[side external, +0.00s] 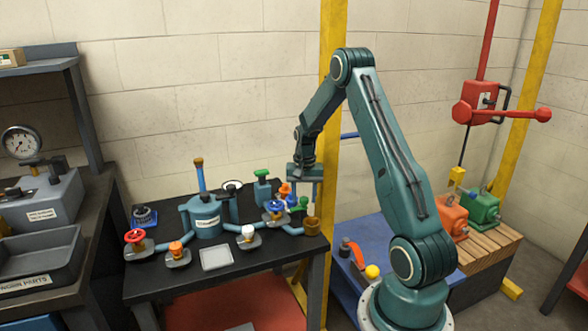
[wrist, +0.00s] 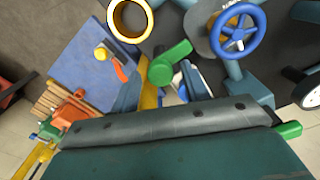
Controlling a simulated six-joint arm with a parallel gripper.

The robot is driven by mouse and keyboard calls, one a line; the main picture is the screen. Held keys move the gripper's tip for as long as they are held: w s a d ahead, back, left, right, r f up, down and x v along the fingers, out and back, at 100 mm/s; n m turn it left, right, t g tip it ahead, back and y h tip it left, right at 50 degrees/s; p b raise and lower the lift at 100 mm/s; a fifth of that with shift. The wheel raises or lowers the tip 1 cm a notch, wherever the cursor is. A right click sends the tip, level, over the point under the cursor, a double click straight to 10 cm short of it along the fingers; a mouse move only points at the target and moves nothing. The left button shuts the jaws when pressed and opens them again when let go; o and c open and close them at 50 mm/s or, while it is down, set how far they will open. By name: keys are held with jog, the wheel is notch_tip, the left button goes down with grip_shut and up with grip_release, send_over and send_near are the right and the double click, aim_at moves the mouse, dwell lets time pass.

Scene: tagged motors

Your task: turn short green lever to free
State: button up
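A short green lever (side external: 302,203) stands among the valves at the right end of the black table, just below my gripper (side external: 312,194). In the wrist view, a green lever (wrist: 169,63) lies between a brass ring and a blue handwheel. My gripper points down close above this cluster.
A blue handwheel (side external: 275,207) and a brass cup (side external: 312,226) crowd the lever. A teal tank (side external: 204,216) and a taller green-topped valve (side external: 262,187) stand to the left. An orange motor (side external: 452,216) and a green motor (side external: 483,209) sit on a pallet at right.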

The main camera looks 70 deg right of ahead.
aim_at(302, 199)
jog(key=shift+r, duration=0.1)
dwell(0.3)
notch_tip(302, 199, up, 14)
jog(key=shift+f, duration=0.2)
dwell(0.5)
jog(key=s+a+r+n+t, duration=0.1)
jog(key=a+r+n, duration=0.1)
jog(key=a+r, duration=0.35)
jog(key=a+r+n+t+h, duration=0.1)
jog(key=a+r+n, duration=0.1)
jog(key=a, duration=0.6)
jog(key=s+a+r+n, duration=0.1)
jog(key=a+r+n, duration=0.1)
jog(key=a+r, duration=0.35)
jog(key=s+a+f+n+t, duration=0.1)
jog(key=s+a+n, duration=0.2)
jog(key=s+a, duration=0.4)
jog(key=s+a+f+n+t+y, duration=0.1)
jog(key=s+a+n+t, duration=0.1)
jog(key=s+a+n, duration=0.2)
jog(key=s+a, duration=0.3)
jog(key=a, duration=0.2)
jog(key=shift+a+f+n+t, duration=0.2)
jog(key=shift+f+n+t, duration=0.05)
jog(key=shift+n+t, duration=0.05)
